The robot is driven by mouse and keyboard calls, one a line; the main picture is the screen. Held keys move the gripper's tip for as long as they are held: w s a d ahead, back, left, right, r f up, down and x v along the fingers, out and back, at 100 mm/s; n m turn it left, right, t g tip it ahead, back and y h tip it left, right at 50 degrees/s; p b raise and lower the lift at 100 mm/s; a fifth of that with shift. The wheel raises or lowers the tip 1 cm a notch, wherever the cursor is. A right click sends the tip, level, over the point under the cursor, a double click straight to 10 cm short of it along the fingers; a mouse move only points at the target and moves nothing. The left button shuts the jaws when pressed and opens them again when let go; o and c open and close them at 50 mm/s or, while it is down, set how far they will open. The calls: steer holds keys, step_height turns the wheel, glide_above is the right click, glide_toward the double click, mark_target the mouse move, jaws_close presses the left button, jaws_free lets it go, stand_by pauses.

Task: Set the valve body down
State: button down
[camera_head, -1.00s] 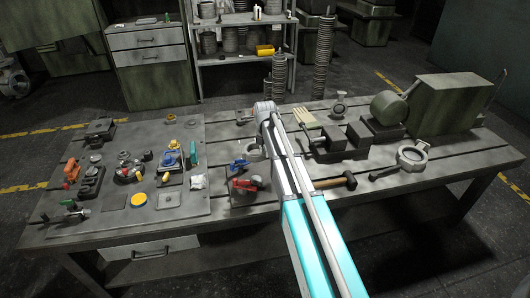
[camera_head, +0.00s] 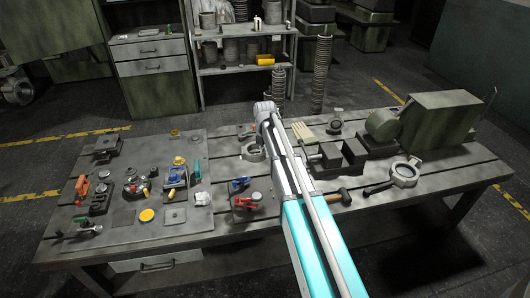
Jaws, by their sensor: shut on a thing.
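My arm reaches out over the middle of the table, with its wrist at the far end. My gripper (camera_head: 262,138) is below the wrist, mostly hidden by my own arm. It is shut on the valve body (camera_head: 252,154), a grey ring-shaped casting that shows at the arm's left side. The fingers and the exact grasp cannot be made out. The valve body seems to be above the table (camera_head: 225,146); whether it touches anything is hard to tell.
A dark vise (camera_head: 343,157), a hammer (camera_head: 345,196) and a green machine (camera_head: 438,118) are right of my arm. A red tool (camera_head: 247,201) and blue clamp (camera_head: 240,184) lie nearer. A board (camera_head: 122,217) with several small parts fills the left.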

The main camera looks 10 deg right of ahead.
steer(key=shift+r+p, duration=2.35)
steer(key=shift+r, duration=0.45)
steer(key=shift+d, duration=0.1)
